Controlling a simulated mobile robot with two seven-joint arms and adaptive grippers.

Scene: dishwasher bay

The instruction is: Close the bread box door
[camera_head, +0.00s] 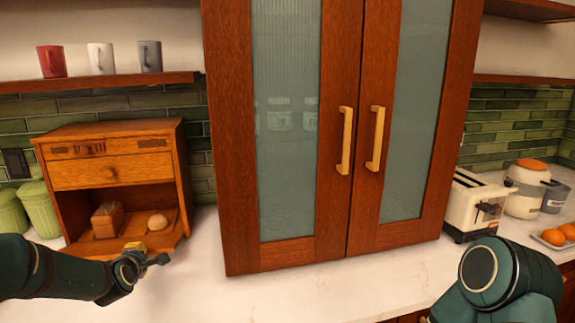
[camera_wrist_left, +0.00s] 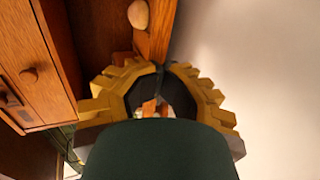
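The wooden bread box (camera_head: 110,150) stands at the left of the counter in the head view. Its lower door (camera_head: 145,243) is open, folded down and out in front of the opening. My left gripper (camera_head: 158,258) is at the right front part of this door. In the left wrist view, its fingertips (camera_wrist_left: 163,68) are close together beside the door edge (camera_wrist_left: 154,42). I cannot tell whether they touch or pinch it. A bread loaf (camera_head: 107,220) and a round roll (camera_head: 157,222) are in the box.
Green canisters (camera_head: 40,208) stand left of the box. A tall cabinet (camera_head: 231,150) with closed glass doors rises to its right. A toaster (camera_head: 468,205) and oranges (camera_head: 555,236) are at the far right. The counter (camera_head: 290,290) in front is clear.

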